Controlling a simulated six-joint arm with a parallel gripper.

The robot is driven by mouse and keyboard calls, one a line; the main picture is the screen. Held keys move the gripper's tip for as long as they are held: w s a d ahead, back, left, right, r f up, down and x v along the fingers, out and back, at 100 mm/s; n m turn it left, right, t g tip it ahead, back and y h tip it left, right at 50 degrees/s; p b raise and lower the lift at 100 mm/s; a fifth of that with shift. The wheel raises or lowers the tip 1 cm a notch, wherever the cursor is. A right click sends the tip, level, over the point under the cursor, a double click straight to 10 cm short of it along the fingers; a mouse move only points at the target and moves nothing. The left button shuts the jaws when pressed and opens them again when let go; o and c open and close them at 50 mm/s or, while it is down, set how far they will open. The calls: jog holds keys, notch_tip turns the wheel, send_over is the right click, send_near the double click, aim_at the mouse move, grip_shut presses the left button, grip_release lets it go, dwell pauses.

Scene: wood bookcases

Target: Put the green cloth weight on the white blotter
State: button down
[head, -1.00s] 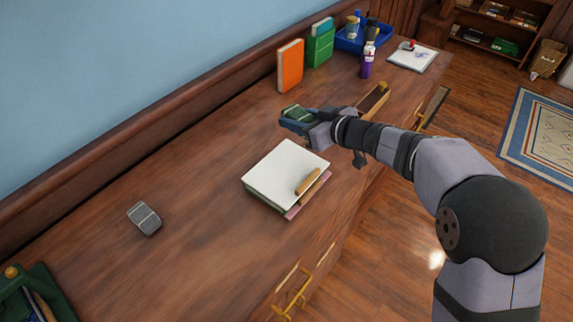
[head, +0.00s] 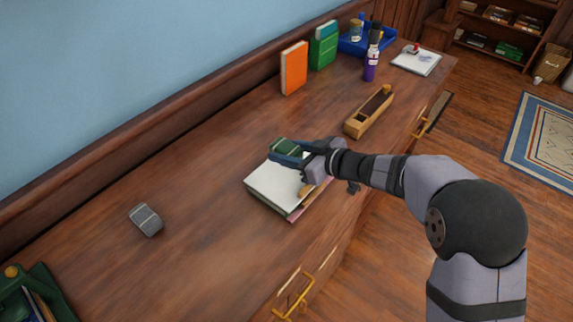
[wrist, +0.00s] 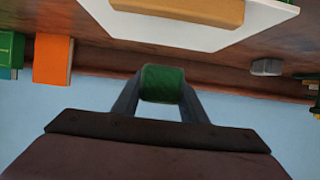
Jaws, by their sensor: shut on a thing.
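The green cloth weight (head: 285,146) is held between the fingers of my gripper (head: 287,153), which is shut on it. In the wrist view the weight (wrist: 162,84) sits between the two fingertips. The white blotter (head: 270,186) is a flat white slab on a green and pink layer at the middle of the desk. A tan wooden piece (head: 306,190) lies on its right part. The weight appears over or just beyond the blotter's far edge, and its exact height is unclear. My gripper hides the blotter's far right corner.
A grey weight (head: 146,219) lies on the desk at left. A long wooden box (head: 369,114), a purple bottle (head: 370,68), orange book (head: 293,68), green books (head: 323,50), blue tray (head: 352,46) and another white pad (head: 416,62) stand behind.

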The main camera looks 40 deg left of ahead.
aim_at(286, 171)
jog(key=shift+f, duration=2.25)
jog(key=shift+f, duration=0.15)
jog(key=c, duration=1.1)
grip_release()
jog(key=shift+f, duration=0.1)
jog(key=shift+d+r, duration=0.15)
jog(key=shift+r, duration=0.05)
jog(key=b+v, duration=0.1)
jog(key=v, duration=1)
jog(key=shift+d+r, duration=0.1)
jog(key=shift+d, duration=0.3)
